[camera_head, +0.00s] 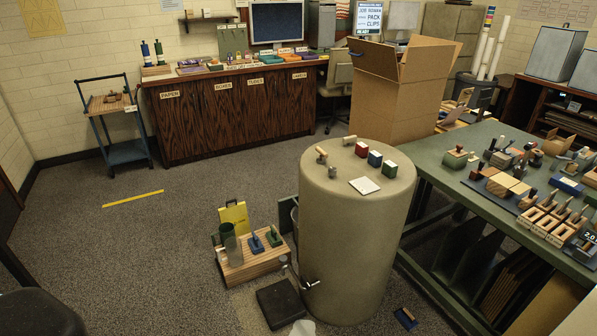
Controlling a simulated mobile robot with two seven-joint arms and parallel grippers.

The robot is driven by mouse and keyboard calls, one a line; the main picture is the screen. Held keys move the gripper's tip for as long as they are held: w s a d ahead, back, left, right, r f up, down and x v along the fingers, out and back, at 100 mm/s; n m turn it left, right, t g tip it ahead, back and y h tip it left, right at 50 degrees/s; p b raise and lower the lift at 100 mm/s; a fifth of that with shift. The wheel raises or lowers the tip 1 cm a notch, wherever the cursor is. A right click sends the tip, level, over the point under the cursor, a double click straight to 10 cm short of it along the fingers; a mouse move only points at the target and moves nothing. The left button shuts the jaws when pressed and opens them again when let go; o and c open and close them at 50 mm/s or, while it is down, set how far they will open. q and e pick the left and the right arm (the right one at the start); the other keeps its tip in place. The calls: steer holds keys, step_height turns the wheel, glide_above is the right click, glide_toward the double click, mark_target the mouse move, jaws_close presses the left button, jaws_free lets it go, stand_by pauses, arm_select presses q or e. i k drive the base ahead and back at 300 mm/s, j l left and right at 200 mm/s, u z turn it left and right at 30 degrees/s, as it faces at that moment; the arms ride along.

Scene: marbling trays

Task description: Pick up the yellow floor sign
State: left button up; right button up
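The yellow floor sign (234,217) stands upright on the floor near the middle of the head view, with a small dark handle at its top. Its lower part is hidden behind a low wooden block or crate (262,267). Neither of my grippers shows in this view, and nothing is touching the sign.
A large beige drum (346,245) stands right of the sign, with a dark slab (281,304) on the floor before it. A green table (447,185) with many tools is at right. Open carpet (130,240) lies left, with a yellow floor strip (132,199).

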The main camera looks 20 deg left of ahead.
mark_target(237, 214)
steer(key=j+u, duration=0.1)
steer(key=u, duration=2.15)
steer(key=i+l, duration=0.15)
steer(key=i, duration=2.5)
steer(key=i+z, duration=0.1)
steer(key=i, duration=0.35)
steer(key=i+j+z, duration=0.1)
steer(key=i, duration=0.35)
steer(key=i+j+z, duration=0.1)
steer(key=i, duration=0.35)
steer(key=i+z, duration=0.3)
steer(key=i, duration=0.35)
steer(key=i+j+z, duration=0.3)
steer(key=i, duration=0.35)
steer(key=l, duration=0.1)
